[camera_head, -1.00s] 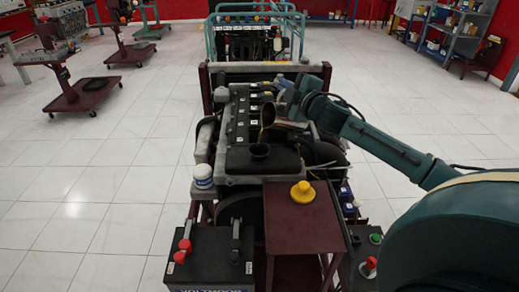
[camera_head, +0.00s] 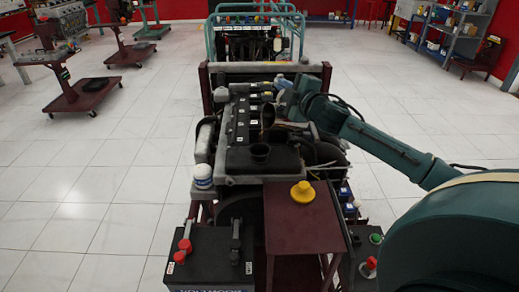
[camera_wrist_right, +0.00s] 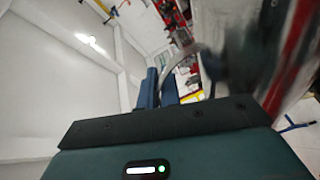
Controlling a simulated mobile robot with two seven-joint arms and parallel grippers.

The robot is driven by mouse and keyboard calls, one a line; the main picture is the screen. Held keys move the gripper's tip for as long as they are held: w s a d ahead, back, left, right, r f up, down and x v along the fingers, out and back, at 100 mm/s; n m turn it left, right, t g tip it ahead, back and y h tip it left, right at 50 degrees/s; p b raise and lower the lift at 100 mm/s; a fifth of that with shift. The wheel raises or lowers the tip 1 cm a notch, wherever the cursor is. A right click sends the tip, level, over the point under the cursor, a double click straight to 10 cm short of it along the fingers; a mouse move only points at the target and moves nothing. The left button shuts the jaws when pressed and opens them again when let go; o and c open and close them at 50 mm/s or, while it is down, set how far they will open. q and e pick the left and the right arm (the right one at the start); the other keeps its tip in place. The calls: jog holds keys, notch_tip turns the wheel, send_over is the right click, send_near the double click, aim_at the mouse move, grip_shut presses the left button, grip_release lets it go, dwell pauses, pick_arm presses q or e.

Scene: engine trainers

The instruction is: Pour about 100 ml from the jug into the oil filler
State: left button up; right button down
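The jug (camera_head: 268,116) is a small metal vessel with a brownish mouth, above the engine in the head view. It is tilted, with its mouth towards the left, above and behind the oil filler (camera_head: 260,152), a dark round funnel-like opening on the engine top. I cannot make out a stream. My right gripper (camera_head: 287,106) is at the jug; in the right wrist view its blue fingers (camera_wrist_right: 160,89) are close together at a thin curved grey handle (camera_wrist_right: 182,64), seemingly shut on it. The jug's body is dark and blurred there. My left gripper is not in view.
A yellow cap (camera_head: 302,192) sits on a maroon stand (camera_head: 305,228) in front of the engine. A white filter (camera_head: 202,175) is at the engine's left.

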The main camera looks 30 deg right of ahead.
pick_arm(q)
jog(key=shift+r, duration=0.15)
pick_arm(e)
jog(key=shift+a, duration=0.25)
dwell(0.7)
jog(key=shift+a+n, duration=0.15)
jog(key=shift+n, duration=0.25)
